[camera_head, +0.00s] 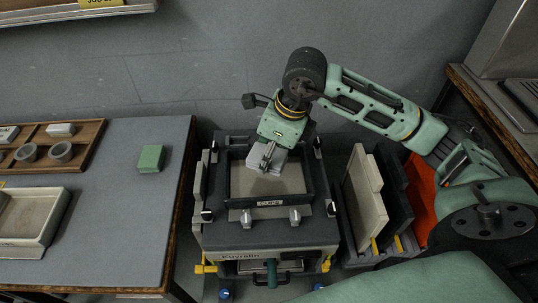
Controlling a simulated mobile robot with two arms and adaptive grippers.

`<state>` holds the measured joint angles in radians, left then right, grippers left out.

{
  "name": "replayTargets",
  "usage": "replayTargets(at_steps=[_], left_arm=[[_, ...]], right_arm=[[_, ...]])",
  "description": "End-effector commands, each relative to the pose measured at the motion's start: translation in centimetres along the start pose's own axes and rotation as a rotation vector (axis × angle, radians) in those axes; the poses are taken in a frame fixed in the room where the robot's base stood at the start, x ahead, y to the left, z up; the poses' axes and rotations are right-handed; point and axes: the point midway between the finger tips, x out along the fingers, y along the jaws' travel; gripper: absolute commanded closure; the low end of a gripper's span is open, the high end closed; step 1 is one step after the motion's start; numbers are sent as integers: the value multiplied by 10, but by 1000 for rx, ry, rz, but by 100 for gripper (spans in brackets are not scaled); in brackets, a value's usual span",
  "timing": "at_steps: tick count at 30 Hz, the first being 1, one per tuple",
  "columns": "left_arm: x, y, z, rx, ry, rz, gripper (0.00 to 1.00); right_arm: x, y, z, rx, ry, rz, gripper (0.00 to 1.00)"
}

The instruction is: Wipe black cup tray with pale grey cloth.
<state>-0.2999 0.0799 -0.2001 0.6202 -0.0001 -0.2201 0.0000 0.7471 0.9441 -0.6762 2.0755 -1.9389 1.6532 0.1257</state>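The black cup tray (235,193) sits on top of a dark machine in the middle of the head view. It has a raised black rim, a paler floor and a "CUPS" label at its front. My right gripper (268,157) reaches down over the tray's back half. A pale grey folded cloth (279,160) is at its fingertips, and the fingers look closed on it. The cloth is over the tray floor; I cannot tell whether it touches. The gripper and wrist hide part of the tray's back. My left gripper is not in view.
A grey table (120,205) on the left holds a wooden tray (88,140) with small cups, a green block (151,158) and a pale basin (55,215). Upright panels (365,205) stand close right of the machine. A metal appliance (510,45) stands at upper right.

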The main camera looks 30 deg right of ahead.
Motion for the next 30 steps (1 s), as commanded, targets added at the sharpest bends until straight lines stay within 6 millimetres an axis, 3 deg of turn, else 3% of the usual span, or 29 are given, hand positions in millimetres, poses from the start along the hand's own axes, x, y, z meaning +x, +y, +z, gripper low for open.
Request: replayTargets(at_steps=[10, 20, 30], left_arm=[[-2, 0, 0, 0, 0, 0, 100], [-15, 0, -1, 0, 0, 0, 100], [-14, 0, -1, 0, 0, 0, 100]], right_arm=[[-3, 0, 1, 0, -1, 0, 71], [-29, 0, 8, -1, 0, -1, 71], [-29, 0, 8, -1, 0, 0, 71]])
